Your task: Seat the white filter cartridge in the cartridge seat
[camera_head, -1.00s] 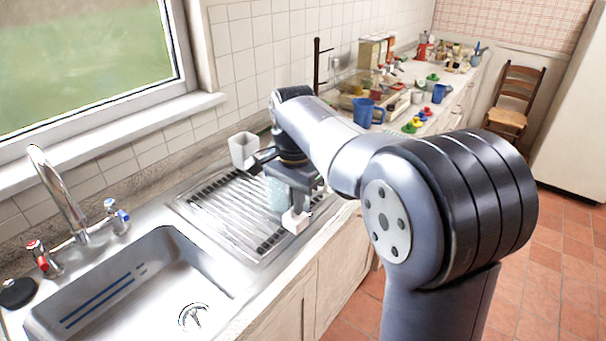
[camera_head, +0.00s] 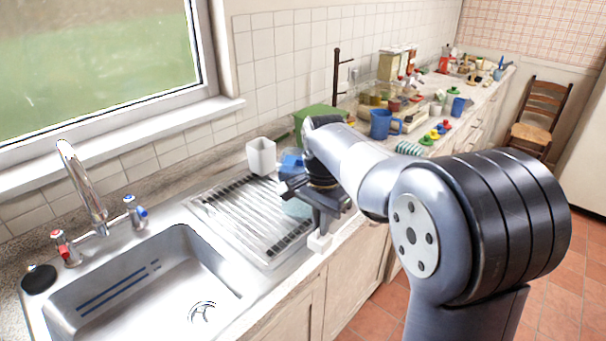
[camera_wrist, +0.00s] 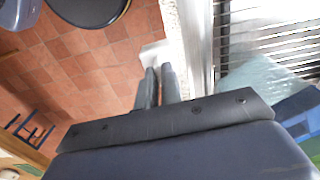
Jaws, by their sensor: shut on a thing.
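My gripper (camera_head: 321,229) points down near the front edge of the counter, right of the drainer. It is shut on a small white block (camera_head: 320,241), which looks like the white filter cartridge. In the wrist view the two fingers (camera_wrist: 158,88) are close together, with the white block (camera_wrist: 154,52) at their tips, seen against the floor. A pale blue translucent thing (camera_head: 297,208) stands partly hidden behind the gripper; it also shows in the wrist view (camera_wrist: 262,78), beside a blue part (camera_wrist: 297,104). I cannot make out the cartridge seat for certain.
A ribbed metal drainer (camera_head: 250,215) lies beside the sink (camera_head: 150,285). A white square cup (camera_head: 261,157) stands behind it. A green box (camera_head: 312,117) and a blue jug (camera_head: 382,124) stand farther along the counter, with clutter beyond. Red floor tiles lie in front.

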